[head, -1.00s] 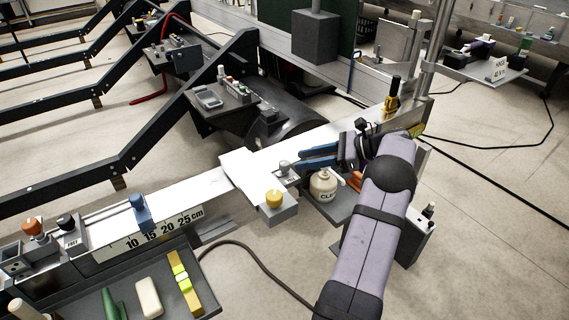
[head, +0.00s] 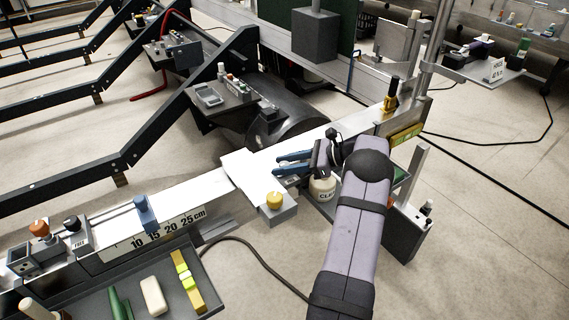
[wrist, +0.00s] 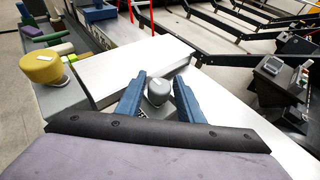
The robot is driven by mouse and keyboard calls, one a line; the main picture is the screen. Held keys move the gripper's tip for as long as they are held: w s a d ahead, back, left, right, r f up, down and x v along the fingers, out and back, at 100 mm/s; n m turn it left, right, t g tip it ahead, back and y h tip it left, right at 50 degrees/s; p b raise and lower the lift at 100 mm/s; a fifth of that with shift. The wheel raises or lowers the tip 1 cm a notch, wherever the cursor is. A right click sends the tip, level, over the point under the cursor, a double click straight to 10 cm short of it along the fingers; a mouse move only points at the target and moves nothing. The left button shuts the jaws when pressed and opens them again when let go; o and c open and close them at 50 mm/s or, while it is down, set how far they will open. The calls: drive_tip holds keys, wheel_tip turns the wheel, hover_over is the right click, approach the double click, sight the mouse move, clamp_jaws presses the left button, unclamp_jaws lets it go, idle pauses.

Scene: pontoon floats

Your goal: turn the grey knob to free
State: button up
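The grey knob (wrist: 158,91) is a small rounded knob, seen in the wrist view on the white rail beside a white block. My gripper (wrist: 160,92) is open, with one blue finger on each side of the knob. A narrow gap shows at the fingers, so they do not look closed on it. In the head view my gripper (head: 293,163) is over the rail at the block's right end, and its fingers mostly hide the knob. The knob's marking is too small or covered to read.
A yellow knob (head: 274,200) sits on a grey block in front of the rail, left of my gripper in the wrist view (wrist: 42,69). A white bottle (head: 322,188) stands close under my wrist. A blue slider (head: 144,212) is farther left along the scale.

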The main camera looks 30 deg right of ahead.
drive_tip(key=c, duration=0.8)
drive_tip(key=shift+w+n+g+y+b, duration=0.1)
drive_tip(key=shift+n+g+y+b, duration=0.4)
drive_tip(key=shift+n+b, duration=0.1)
drive_tip(key=shift+w+d+r+n+g+y+b, duration=0.1)
drive_tip(key=shift+r+n+g+y+b, duration=0.05)
drive_tip(key=shift+n+g+y+b, duration=0.3)
drive_tip(key=shift+n+g, duration=0.45)
drive_tip(key=o, duration=0.7)
drive_tip(key=shift+o, duration=0.5)
drive_tip(key=shift+s, duration=0.2)
